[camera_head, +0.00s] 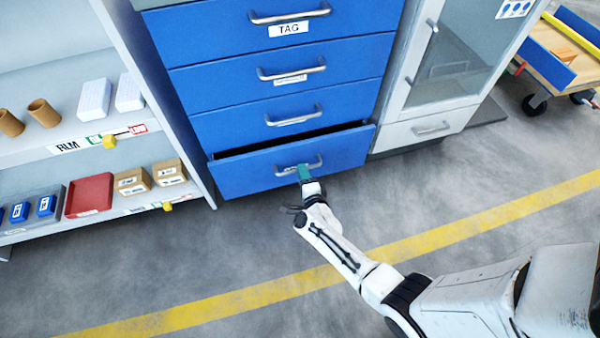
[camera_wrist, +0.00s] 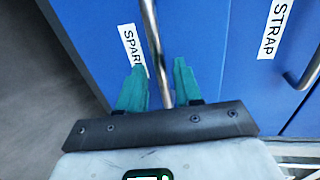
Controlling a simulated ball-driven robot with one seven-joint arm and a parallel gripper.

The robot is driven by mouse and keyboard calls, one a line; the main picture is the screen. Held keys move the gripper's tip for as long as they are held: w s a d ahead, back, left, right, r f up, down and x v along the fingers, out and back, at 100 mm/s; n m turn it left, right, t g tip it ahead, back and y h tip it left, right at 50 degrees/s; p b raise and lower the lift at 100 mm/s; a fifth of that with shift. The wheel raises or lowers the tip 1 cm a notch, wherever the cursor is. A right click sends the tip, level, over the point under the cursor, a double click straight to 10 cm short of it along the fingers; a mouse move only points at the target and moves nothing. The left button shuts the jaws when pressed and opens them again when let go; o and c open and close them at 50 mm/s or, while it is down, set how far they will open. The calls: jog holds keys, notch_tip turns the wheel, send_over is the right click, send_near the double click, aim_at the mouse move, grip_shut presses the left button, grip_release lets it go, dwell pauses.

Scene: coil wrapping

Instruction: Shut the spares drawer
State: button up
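The spares drawer (camera_head: 240,172) is the bottom drawer of the blue cabinet. It stands partly open, with a dark gap along its top edge. In the wrist view its front (camera_wrist: 100,45) carries a label reading "SPAR", partly covered by a finger. My gripper (camera_head: 304,170) is at the drawer's metal handle (camera_head: 285,173). In the wrist view the green fingers of my gripper (camera_wrist: 160,75) stand apart on either side of the handle bar (camera_wrist: 151,30), with a visible gap to each side. The fingertips are close to the drawer front.
The drawers above, including the strap drawer (camera_wrist: 245,80), look shut. Left is a shelf rack (camera_head: 110,150) with boxes, a red bin (camera_head: 90,194) and rolls. Right is a grey glass-door cabinet (camera_head: 440,70), with a cart (camera_head: 560,50) beyond. The floor with a yellow line (camera_head: 250,298) is clear.

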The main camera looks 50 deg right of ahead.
jog(key=shift+b+x, duration=0.5)
jog(key=shift+x, duration=1)
grip_shut()
